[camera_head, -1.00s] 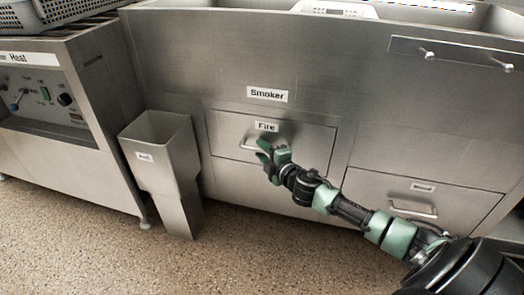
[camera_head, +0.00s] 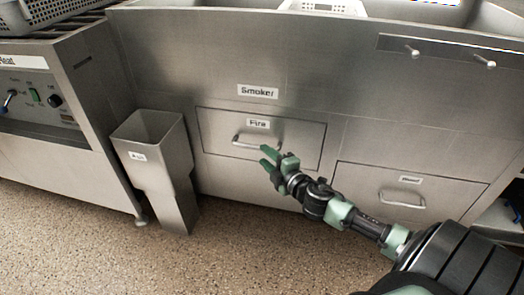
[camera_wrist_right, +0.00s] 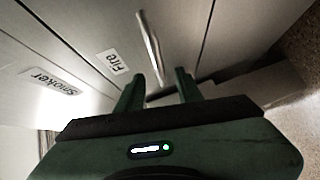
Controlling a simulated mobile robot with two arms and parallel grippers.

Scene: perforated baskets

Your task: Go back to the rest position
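My right gripper (camera_head: 268,163) is in front of the steel drawer labelled "Fire" (camera_head: 300,142), just below and to the right of its bar handle (camera_head: 250,141). The Fire drawer looks closed. My left gripper is not in view.
A tall steel bin (camera_head: 160,165) stands left of the drawer. A "Wood" drawer (camera_head: 405,195) sits at lower right. A control panel unit (camera_head: 40,110) is at the left, with a perforated basket (camera_head: 55,10) on top. The speckled floor (camera_head: 100,255) in front is clear.

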